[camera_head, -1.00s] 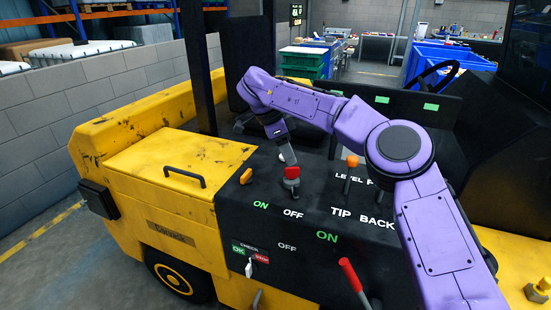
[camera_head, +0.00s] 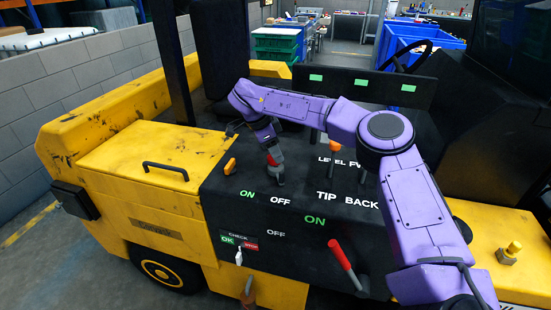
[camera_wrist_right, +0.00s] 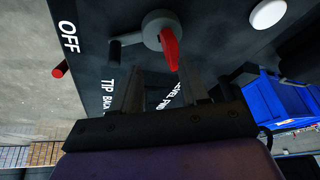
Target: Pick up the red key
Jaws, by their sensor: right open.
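The red key (camera_head: 275,159) sits upright in a grey round switch on the black control panel (camera_head: 215,205) of a yellow forklift. In the right wrist view the key (camera_wrist_right: 170,48) stands out from its grey base (camera_wrist_right: 158,28), just ahead of the fingertips. My right gripper (camera_head: 269,146) is at the key from above and partly covers it in the head view. In the right wrist view the gripper (camera_wrist_right: 160,80) is open, its fingers apart and nothing between them. My left gripper is not in view.
A red-handled lever (camera_head: 342,254) rises nearer the front. A black handle (camera_head: 166,169) is on the yellow cover. A steering wheel (camera_head: 405,55) is behind. Green crates (camera_head: 277,40) and a blue bin (camera_head: 440,60) stand beyond.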

